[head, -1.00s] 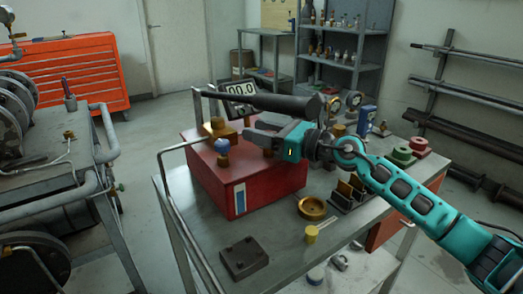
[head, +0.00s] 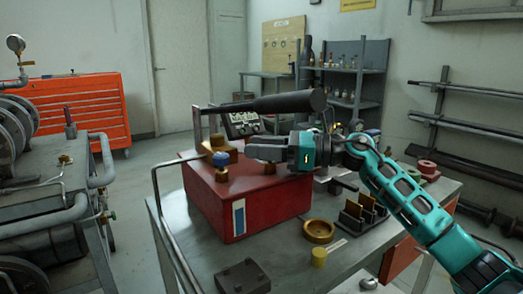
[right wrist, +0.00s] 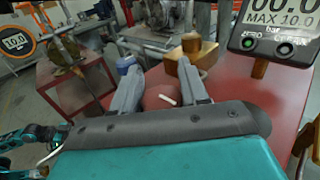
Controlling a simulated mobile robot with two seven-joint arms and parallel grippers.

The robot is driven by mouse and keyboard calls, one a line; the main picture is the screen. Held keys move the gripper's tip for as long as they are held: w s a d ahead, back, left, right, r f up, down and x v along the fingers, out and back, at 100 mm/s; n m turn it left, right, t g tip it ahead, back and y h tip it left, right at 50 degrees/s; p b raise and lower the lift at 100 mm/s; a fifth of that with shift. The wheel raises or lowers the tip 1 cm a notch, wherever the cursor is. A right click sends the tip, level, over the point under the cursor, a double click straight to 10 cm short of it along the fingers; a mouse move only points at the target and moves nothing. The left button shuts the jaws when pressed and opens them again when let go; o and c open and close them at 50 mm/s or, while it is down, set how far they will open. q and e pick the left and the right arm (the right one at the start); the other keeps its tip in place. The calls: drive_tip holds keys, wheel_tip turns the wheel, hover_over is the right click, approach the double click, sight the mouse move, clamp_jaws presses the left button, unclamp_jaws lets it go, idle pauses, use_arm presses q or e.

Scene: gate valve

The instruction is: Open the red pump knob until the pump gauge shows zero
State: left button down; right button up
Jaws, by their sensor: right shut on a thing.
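The red pump (head: 275,208) stands on the metal table, with a long black lever (head: 275,103) above it. My right gripper (head: 250,150) is over its top, below the lever. In the right wrist view its fingers (right wrist: 160,68) are on either side of the red knob (right wrist: 160,98), which has a white mark, and are shut on it. The pump gauge (head: 241,123) is tilted behind the gripper. In the right wrist view the gauge (right wrist: 270,22) is cut by the top edge; the visible digits look like 00.0. The knob is hidden in the head view. My left gripper is not in view.
A blue-capped fitting (head: 220,160) rises from the pump beside my fingers. A brass ring (head: 319,231), a yellow piece (head: 319,257) and a dark block (head: 243,276) lie in front on the table. Pipework and a bench stand at left. A metal rail runs along the table's left side.

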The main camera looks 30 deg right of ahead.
drive_tip(key=shift+f, duration=0.1)
idle(0.3)
drive_tip(key=o, duration=1)
drive_tip(key=shift+c, duration=0.2)
drive_tip(key=v, duration=1.3)
